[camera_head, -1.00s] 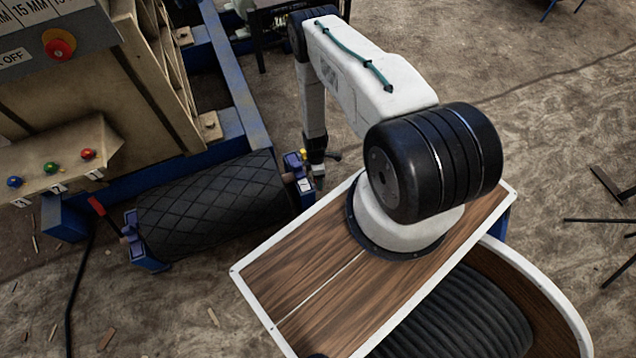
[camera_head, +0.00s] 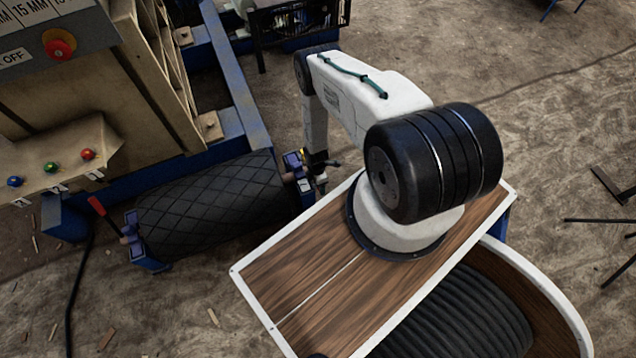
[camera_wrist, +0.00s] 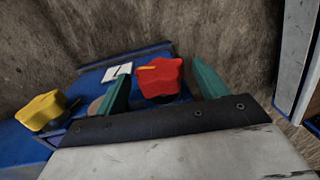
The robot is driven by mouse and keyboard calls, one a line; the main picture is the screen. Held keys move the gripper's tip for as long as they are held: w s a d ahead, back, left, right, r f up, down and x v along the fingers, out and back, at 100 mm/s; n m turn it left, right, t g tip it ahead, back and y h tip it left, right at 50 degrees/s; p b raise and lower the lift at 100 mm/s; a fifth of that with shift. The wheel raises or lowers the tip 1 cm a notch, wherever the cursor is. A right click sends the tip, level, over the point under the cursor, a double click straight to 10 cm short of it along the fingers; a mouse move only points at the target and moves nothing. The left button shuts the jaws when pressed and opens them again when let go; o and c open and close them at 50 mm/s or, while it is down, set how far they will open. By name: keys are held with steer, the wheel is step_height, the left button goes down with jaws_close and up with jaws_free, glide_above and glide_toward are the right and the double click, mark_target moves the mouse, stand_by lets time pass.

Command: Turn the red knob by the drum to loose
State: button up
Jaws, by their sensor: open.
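The red knob (camera_wrist: 160,80) shows in the wrist view, with a small orange mark on its top. It sits between the two green fingers of my gripper (camera_wrist: 158,70). The fingers are open, one on each side, with a visible gap at least on the right; contact on the left is unclear. A white label (camera_wrist: 117,72) with a dark mark lies left of the knob on the blue mount. In the head view, the black drum (camera_head: 215,205) lies left of my gripper (camera_head: 320,182), which is at the drum's right-end blue bracket (camera_head: 296,168). The red knob is not distinguishable there.
A yellow knob (camera_wrist: 42,110) stands to the left in the wrist view. A red-handled lever (camera_head: 97,206) is at the drum's left end. A button panel (camera_head: 60,155) and a blue frame (camera_head: 235,85) stand behind. The floor at right is mostly open.

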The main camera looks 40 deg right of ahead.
steer(key=c, duration=1)
steer(key=shift+s+t, duration=0.1)
steer(key=shift+t, duration=0.6)
steer(key=o, duration=1)
